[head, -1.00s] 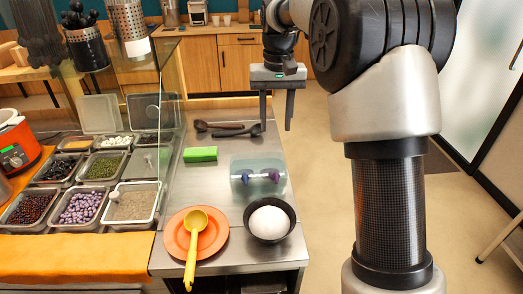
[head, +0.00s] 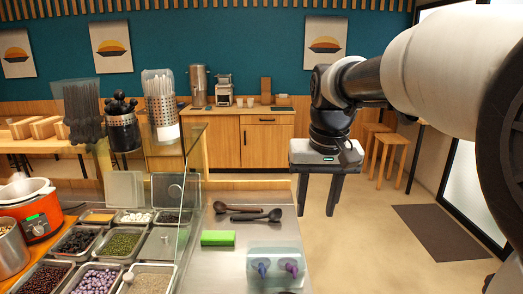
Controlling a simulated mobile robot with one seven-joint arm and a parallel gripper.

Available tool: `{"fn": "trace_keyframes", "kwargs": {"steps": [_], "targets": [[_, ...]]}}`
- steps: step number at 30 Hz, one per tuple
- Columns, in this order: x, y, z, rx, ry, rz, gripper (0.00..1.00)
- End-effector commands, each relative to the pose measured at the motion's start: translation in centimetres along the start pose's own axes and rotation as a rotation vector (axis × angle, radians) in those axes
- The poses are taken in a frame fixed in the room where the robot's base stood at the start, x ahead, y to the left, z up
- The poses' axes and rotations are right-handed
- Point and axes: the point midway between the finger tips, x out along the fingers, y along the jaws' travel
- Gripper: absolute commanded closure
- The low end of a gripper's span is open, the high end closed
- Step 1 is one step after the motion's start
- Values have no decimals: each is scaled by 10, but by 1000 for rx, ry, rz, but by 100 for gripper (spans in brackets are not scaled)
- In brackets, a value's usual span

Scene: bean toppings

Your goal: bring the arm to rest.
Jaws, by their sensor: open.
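My gripper (head: 319,194) hangs with its fingers pointing down, to the right of the steel counter (head: 220,262) in the head view. Its two dark fingers are spread apart and nothing is between them. My arm reaches in from the right edge of the picture, and the gripper appears clear of the counter and everything on it.
Two dark spoons (head: 256,215), a green block (head: 217,238) and a clear container (head: 275,262) with purple items lie on the counter. A glass guard (head: 190,190) stands beside the topping trays (head: 120,245). Open floor (head: 370,250) lies to the right; stools (head: 388,155) stand behind.

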Motion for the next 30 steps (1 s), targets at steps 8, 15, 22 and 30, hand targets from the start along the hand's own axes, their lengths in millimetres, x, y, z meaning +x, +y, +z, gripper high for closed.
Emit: {"fn": "trace_keyframes", "kwargs": {"steps": [8,15,22,30], "targets": [[-53,18,114,-4,184,3,60],[-46,24,172,-8,278,11,60],[-42,25,182,-9,294,12,60],[-42,25,182,-9,294,12,60]]}}
